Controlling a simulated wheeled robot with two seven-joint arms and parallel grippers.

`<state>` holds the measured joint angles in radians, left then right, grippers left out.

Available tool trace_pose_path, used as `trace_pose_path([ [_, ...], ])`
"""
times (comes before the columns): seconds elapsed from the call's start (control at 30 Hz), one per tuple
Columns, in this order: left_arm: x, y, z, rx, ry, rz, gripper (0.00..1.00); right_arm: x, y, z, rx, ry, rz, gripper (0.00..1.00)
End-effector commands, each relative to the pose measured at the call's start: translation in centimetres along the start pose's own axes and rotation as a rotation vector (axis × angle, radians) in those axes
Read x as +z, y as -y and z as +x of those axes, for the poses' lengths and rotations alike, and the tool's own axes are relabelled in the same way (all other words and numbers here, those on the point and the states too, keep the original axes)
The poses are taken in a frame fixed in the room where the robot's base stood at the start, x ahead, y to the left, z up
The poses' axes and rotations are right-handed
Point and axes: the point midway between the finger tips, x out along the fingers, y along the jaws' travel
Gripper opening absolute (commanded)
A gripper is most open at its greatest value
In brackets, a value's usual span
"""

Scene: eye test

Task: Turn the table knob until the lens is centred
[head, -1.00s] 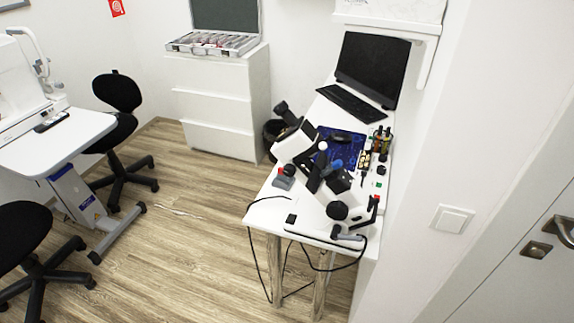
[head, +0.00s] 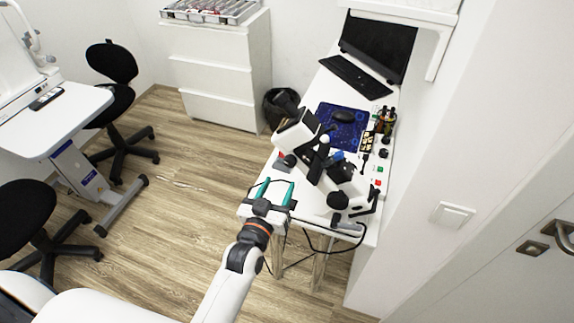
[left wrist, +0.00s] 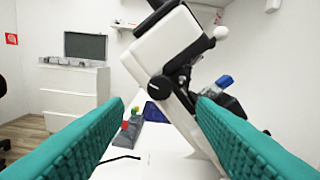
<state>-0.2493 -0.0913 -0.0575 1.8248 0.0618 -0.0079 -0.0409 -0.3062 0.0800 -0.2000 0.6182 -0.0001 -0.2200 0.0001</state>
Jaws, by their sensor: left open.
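A white and black optical instrument (head: 297,130) stands tilted on the white table (head: 308,210). It also shows in the left wrist view (left wrist: 165,48). A round black knob (head: 337,200) sits at its near end, and a small white ball (head: 325,139) at its side, also in the left wrist view (left wrist: 221,32). I cannot tell which is the table knob. No lens can be made out. My left gripper (head: 274,190) is open and empty over the table's near left edge, left of the black knob and apart from it. Its green fingers frame the instrument's lower part in the left wrist view (left wrist: 160,112). My right gripper is not in view.
A small grey box with buttons (head: 286,161) stands just beyond my left gripper. A blue mat (head: 341,121) with a mouse, a keyboard (head: 356,76) and a monitor lie behind. Small bottles (head: 386,118) crowd the right side. Cables hang at the near edge.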

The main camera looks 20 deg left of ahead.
Motion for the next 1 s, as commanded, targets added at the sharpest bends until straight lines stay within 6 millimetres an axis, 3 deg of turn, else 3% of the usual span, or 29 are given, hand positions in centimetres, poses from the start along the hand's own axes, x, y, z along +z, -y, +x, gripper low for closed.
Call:
trace_pose_path([
  [0.1,0.3,0.1,2.7,-0.001,0.002,0.000,0.51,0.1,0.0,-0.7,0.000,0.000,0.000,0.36],
  [0.3,0.1,0.0,5.7,0.000,0.000,0.000,0.51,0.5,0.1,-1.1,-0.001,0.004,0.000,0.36],
  [0.5,0.0,0.0,6.9,0.000,0.000,-0.001,0.51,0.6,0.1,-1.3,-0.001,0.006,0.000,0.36],
  [0.77,0.0,0.0,7.0,0.000,-0.001,-0.001,0.51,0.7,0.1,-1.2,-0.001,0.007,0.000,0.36],
  [1.0,0.0,0.0,7.0,0.000,-0.001,-0.001,0.14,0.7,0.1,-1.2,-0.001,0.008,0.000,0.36],
])
